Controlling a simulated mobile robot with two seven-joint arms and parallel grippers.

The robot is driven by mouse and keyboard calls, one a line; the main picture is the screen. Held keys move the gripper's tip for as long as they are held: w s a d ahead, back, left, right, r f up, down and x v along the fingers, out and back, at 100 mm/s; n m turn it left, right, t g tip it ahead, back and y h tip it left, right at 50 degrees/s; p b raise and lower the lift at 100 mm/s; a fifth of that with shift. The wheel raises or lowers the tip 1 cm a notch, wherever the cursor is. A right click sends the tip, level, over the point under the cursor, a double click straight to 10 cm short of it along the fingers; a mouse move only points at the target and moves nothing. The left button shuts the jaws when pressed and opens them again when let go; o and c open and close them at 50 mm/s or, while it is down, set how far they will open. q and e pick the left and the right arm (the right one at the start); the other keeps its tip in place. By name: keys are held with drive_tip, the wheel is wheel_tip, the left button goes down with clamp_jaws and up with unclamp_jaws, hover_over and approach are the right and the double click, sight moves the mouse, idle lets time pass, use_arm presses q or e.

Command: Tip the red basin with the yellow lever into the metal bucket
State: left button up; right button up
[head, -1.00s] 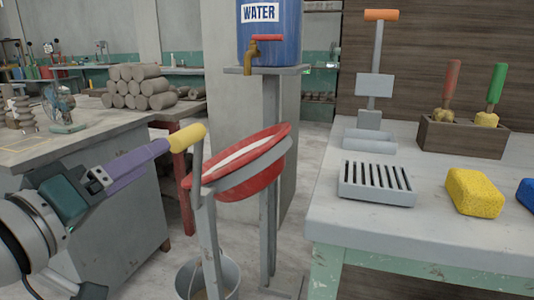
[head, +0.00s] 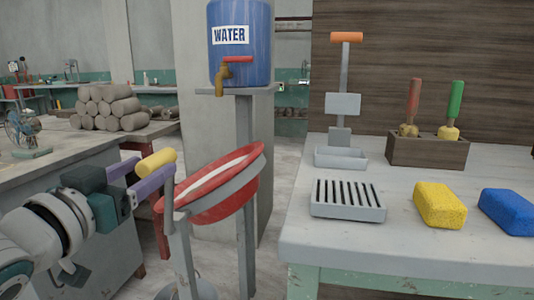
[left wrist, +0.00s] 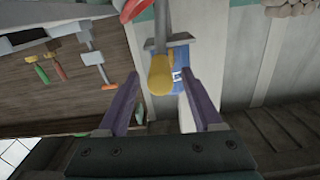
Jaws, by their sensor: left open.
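The red basin (head: 222,196) hangs tilted in its grey stand, its left side low and its right side high. The yellow lever (head: 158,160) sticks out at the basin's upper left on a grey arm. My left gripper (head: 148,175) is open, its purple fingers beside and just below the lever. In the left wrist view the yellow lever (left wrist: 160,76) shows between and beyond the two spread fingertips (left wrist: 160,78); I cannot tell whether they touch it. A bit of the red basin (left wrist: 134,9) shows at the top. The metal bucket (head: 206,290) is mostly cut off below the basin.
A blue water barrel (head: 240,55) with a tap stands on a shelf behind the basin. The right table (head: 400,248) holds a slotted tray (head: 347,200), a yellow sponge (head: 439,204) and a blue sponge (head: 508,211). A grey worktable (head: 75,165) stands at left.

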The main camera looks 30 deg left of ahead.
sight(166, 157)
use_arm(q)
drive_tip(key=x, duration=0.6)
drive_tip(key=shift+b, duration=0.4)
drive_tip(key=shift+s, duration=0.1)
drive_tip(key=shift+c, duration=0.4)
clamp_jaws()
idle(0.4)
